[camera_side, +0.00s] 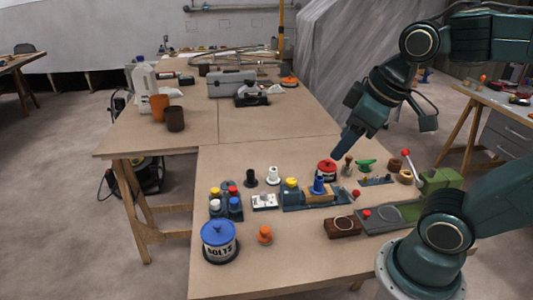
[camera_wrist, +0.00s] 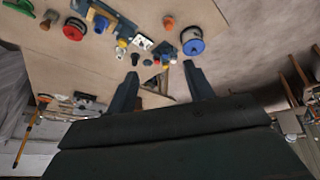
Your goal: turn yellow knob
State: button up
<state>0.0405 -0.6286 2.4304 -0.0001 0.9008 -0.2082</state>
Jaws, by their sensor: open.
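Two yellow knobs show in the side view. One yellow knob (camera_side: 291,182) is on the left end of a blue base (camera_side: 300,202) in the middle of the bench. The other yellow knob (camera_side: 214,191) is on a dark blue button block (camera_side: 235,212) to the left. In the wrist view, a yellow knob (camera_wrist: 122,43) shows above and left of the fingers. My gripper (camera_side: 337,154) is in the air behind and right of the blue base, apart from both knobs. In the wrist view my gripper (camera_wrist: 160,70) is open with its fingers spread wide.
A red tin (camera_side: 326,171) stands near below my gripper. A blue bolts tin (camera_side: 219,242) and an orange knob (camera_side: 265,235) are at the front left. A green machine with a red-tipped lever (camera_side: 407,154) is at the right. The bench's front middle is clear.

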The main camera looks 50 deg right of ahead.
jog(key=w+d+n+g, duration=0.1)
jog(key=w+d+n, duration=0.25)
jog(key=w, duration=0.25)
jog(key=n+g, duration=0.4)
jog(key=n, duration=0.9)
send_over(291, 180)
notch_tip(291, 180, down, 13)
jog(key=shift+f+m, duration=0.2)
jog(key=shift+m, duration=0.05)
notch_tip(291, 180, down, 13)
jog(key=shift+f, duration=0.2)
jog(key=c, duration=1)
